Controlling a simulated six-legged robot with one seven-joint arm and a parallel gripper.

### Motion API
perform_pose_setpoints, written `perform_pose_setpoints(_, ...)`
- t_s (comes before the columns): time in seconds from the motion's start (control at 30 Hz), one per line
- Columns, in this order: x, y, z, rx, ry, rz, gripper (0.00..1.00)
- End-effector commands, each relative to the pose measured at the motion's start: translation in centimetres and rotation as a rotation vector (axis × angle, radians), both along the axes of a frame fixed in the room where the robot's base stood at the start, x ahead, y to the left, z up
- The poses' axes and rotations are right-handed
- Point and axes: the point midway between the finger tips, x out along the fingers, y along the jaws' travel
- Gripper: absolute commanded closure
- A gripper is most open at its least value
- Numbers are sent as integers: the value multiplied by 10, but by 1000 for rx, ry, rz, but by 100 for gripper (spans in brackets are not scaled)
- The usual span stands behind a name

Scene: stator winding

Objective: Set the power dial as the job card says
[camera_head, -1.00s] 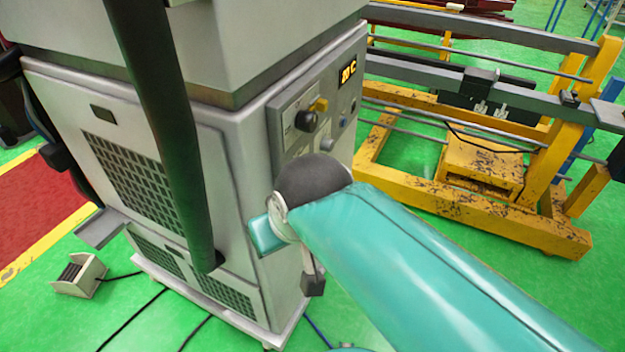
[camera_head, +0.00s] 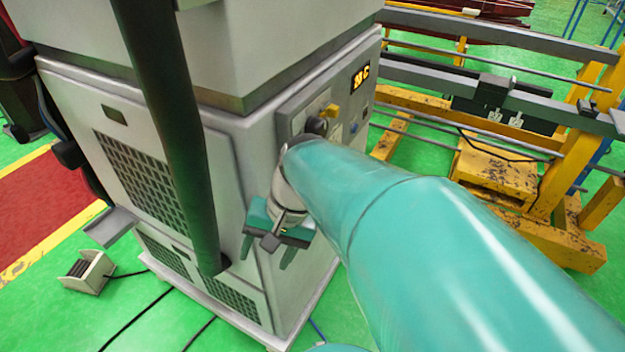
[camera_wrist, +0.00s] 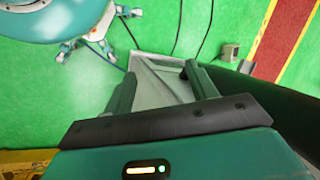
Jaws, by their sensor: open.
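The grey cabinet (camera_head: 225,150) carries a control panel on its right face. A round black dial (camera_head: 316,125) sits on the panel, partly covered by my arm. A yellow knob (camera_head: 331,110) is just above it. An amber display (camera_head: 360,76) is higher up; its figures are blurred. My gripper (camera_head: 268,254) hangs below the panel in front of the cabinet's corner, apart from the dial, with its fingers spread and nothing between them. It is also open and empty in the wrist view (camera_wrist: 160,85). I cannot make out a readable job card.
A small pedal box (camera_head: 88,272) with a cable lies on the green floor (camera_head: 110,325). A yellow frame (camera_head: 545,235) with grey rails stands at the right. The cabinet base shows below the gripper in the wrist view.

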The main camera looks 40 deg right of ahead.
Motion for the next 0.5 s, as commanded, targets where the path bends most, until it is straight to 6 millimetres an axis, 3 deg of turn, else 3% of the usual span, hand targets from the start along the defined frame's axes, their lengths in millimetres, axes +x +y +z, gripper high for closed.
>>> perform_pose_setpoints(0.27,19,-66,-25,558,177,-566,43)
perform_pose_setpoints(0.37,24,-100,-30,772,185,-755,43)
perform_pose_setpoints(0.5,21,-160,-36,1077,145,-1004,43)
